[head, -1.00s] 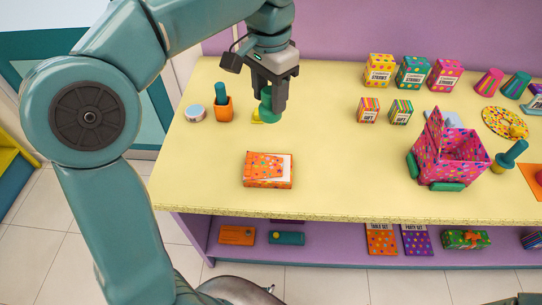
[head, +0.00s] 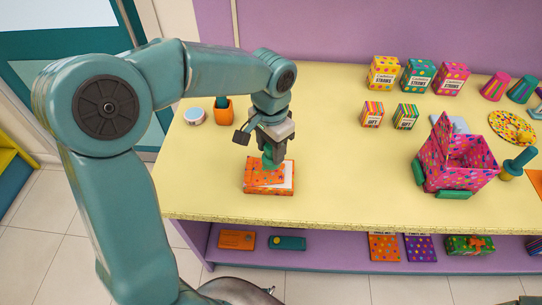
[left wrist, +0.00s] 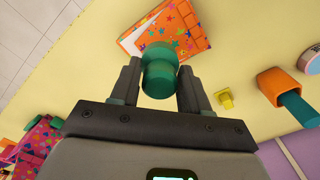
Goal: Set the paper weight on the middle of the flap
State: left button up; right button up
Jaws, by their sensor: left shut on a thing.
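The paper weight, a rounded teal-green piece (head: 268,161), is held in my left gripper (head: 270,153). In the left wrist view the same paper weight (left wrist: 159,72) sits between the two fingers of the left gripper (left wrist: 158,85), which are shut on it. An orange patterned packet (head: 262,187) with a flap and a white strip on its right lies on the table. The weight overlaps the packet's back edge in the head view; I cannot tell whether it touches. The packet also shows beyond the weight in the left wrist view (left wrist: 185,30). My right gripper is not in view.
An orange cup (head: 223,112) holding a teal tool and a round tin (head: 195,116) stand at the back left. A small yellow block (left wrist: 226,98) lies near the cup. An open pink box (head: 455,165) stands at the right. The yellow tabletop (head: 340,180) between is clear.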

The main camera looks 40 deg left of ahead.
aim_at(271, 158)
pick_arm(q)
jog(key=f, duration=0.4)
jog(key=shift+w+a+f, duration=0.1)
jog(key=shift+w+f, duration=0.05)
jog(key=shift+w, duration=0.2)
jog(key=shift+s, duration=0.25)
jog(key=shift+w, duration=0.1)
jog(key=o, duration=1.3)
jog(key=shift+w+f, duration=0.15)
jog(key=shift+s, duration=0.2)
jog(key=shift+w+r, duration=0.15)
jog(key=shift+r, duration=0.1)
notch_tip(271, 158, up, 11)
jog(key=shift+f, duration=0.1)
jog(key=shift+r, duration=0.5)
